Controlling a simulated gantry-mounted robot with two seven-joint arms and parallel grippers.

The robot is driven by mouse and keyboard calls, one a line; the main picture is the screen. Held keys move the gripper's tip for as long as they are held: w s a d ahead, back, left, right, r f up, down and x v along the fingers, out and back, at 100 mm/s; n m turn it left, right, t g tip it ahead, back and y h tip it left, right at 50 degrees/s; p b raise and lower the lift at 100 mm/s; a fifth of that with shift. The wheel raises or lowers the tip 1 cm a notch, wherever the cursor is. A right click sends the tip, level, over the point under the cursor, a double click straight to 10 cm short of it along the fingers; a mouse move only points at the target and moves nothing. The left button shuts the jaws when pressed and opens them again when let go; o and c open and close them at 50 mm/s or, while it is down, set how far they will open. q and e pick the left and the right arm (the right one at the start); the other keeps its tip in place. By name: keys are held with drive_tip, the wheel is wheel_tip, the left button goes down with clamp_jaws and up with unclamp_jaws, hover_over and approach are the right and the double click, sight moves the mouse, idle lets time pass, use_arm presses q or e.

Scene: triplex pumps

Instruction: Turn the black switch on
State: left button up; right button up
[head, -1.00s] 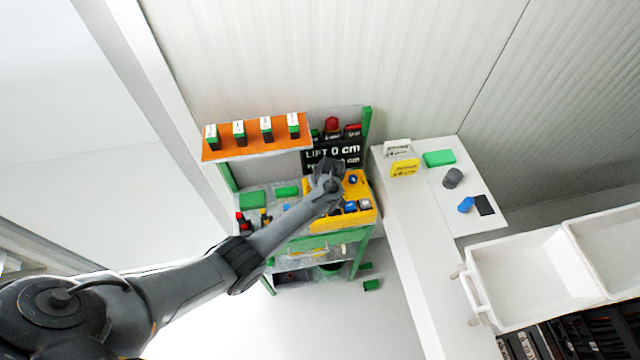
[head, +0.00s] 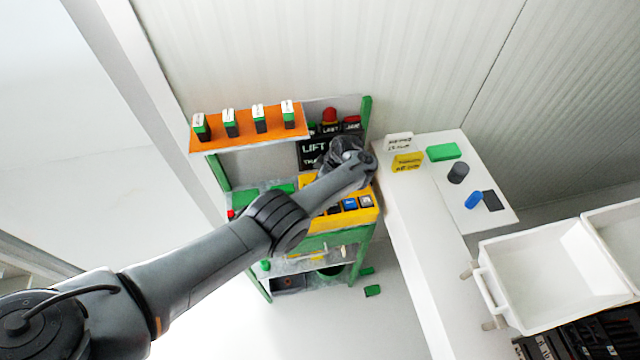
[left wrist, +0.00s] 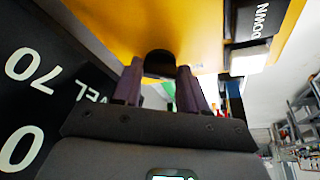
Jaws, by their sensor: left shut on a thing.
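The black switch (left wrist: 158,57) is a round dark knob on the yellow panel (left wrist: 120,20) in the left wrist view. My left gripper (left wrist: 160,70) has its two fingers on either side of the knob and is shut on it. In the head view the left gripper (head: 345,157) is over the back of the yellow panel (head: 306,182), and it hides the switch there. My right gripper is in neither view.
Blue and black buttons (head: 350,204) line the panel's front. An orange shelf (head: 250,140) is at left. A white table (head: 410,215) and white bins (head: 535,265) are at right.

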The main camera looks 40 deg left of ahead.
use_arm(q)
drive_tip(key=shift+n+b, duration=0.3)
drive_tip(key=shift+b, duration=0.05)
idle(0.3)
drive_tip(key=o, duration=1.1)
drive_tip(key=shift+c, duration=0.2)
drive_tip(key=shift+r, duration=0.1)
drive_tip(key=shift+w+d+r, duration=0.1)
drive_tip(key=shift+r, duration=0.15)
drive_tip(key=p+v, duration=0.1)
drive_tip(key=v, duration=0.9)
drive_tip(key=shift+p, duration=0.3)
